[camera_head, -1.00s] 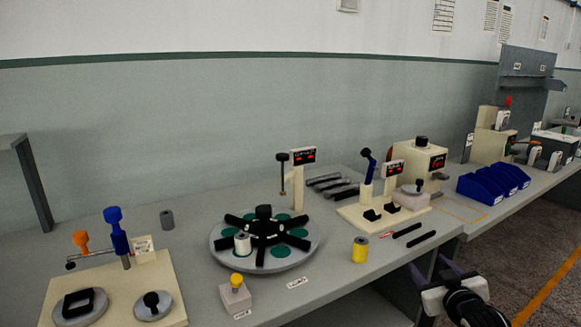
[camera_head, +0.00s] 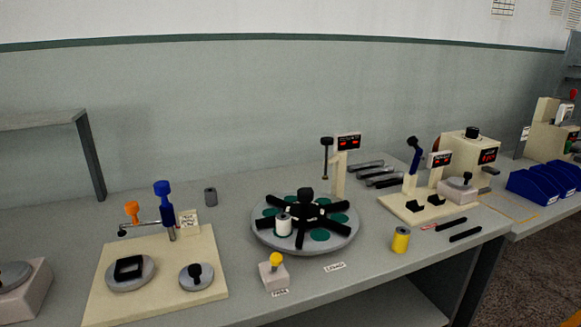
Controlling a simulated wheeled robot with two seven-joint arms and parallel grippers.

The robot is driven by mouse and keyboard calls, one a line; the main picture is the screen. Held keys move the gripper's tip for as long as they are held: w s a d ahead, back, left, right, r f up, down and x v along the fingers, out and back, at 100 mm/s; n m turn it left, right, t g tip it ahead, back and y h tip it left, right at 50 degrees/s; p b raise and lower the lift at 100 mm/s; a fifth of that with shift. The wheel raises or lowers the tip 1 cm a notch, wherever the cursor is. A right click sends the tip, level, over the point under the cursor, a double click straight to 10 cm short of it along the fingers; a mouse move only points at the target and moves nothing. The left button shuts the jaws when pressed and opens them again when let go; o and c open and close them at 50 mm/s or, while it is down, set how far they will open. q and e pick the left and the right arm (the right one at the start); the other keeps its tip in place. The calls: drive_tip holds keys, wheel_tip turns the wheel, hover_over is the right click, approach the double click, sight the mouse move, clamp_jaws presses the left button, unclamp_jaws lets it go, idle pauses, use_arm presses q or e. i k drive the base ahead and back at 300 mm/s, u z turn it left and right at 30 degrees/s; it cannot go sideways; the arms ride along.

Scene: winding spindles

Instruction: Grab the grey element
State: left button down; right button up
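A small grey cylinder (camera_head: 210,197) stands upright on the bench, behind the cream base plate and left of the round turntable. Its top shows a dark hole. Nothing touches it. Neither of my grippers shows in the head view now.
The grey bench (camera_head: 250,297) carries a cream plate (camera_head: 120,300) with blue and orange posts, a turntable (camera_head: 300,245) with black arms and a white spool (camera_head: 284,225), a yellow button box (camera_head: 273,273) and a yellow spool (camera_head: 400,239). Bench around the cylinder is clear.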

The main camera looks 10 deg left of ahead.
sight(209, 194)
drive_tip(key=k, duration=0.6)
drive_tip(key=u, duration=0.65)
drive_tip(key=i, duration=1.45)
drive_tip(key=u, duration=0.85)
